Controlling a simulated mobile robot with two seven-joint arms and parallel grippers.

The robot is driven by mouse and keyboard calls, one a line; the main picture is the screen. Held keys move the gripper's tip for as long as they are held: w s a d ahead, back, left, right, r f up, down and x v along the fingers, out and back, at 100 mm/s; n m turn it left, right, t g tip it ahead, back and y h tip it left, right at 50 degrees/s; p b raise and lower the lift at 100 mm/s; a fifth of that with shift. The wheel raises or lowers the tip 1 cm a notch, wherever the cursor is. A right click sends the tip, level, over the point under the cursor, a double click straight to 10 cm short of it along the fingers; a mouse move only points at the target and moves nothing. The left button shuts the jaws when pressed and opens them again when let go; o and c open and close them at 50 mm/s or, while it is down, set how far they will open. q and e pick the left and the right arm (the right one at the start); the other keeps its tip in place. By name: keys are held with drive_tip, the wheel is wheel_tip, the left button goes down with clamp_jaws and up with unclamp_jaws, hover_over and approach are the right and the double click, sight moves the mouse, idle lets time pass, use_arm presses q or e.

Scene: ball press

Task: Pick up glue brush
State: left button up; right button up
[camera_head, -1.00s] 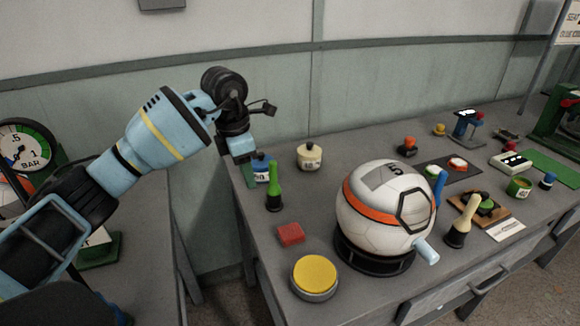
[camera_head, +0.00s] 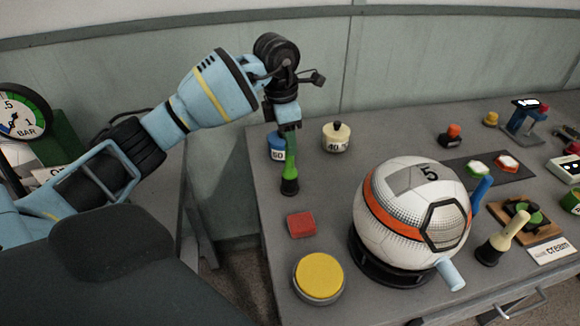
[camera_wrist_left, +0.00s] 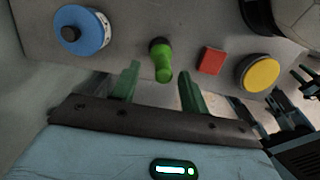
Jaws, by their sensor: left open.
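A green-handled brush (camera_head: 290,172) with a black foot stands upright near the table's left edge; I take it for the glue brush. My left gripper (camera_head: 288,130) is directly above it, its lower end overlapping the handle top in the head view. In the left wrist view the left gripper (camera_wrist_left: 158,75) is open, and the green brush (camera_wrist_left: 162,62) shows between its two green fingers, with no visible grip. A second brush with a cream handle (camera_head: 508,232) stands to the right of the ball.
A blue-bodied weight (camera_head: 277,148) and a cream pot (camera_head: 336,138) stand close behind the brush. A red block (camera_head: 301,224) and a yellow round button (camera_head: 319,277) lie in front. A large ball (camera_head: 410,205) in a black ring stands to the right.

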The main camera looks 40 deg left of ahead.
sight(292, 166)
use_arm(q)
drive_tip(key=shift+d+f, duration=0.15)
drive_tip(key=shift+f, duration=1.15)
drive_tip(key=shift+d+f, duration=0.15)
drive_tip(key=shift+f, duration=1.1)
clamp_jaws()
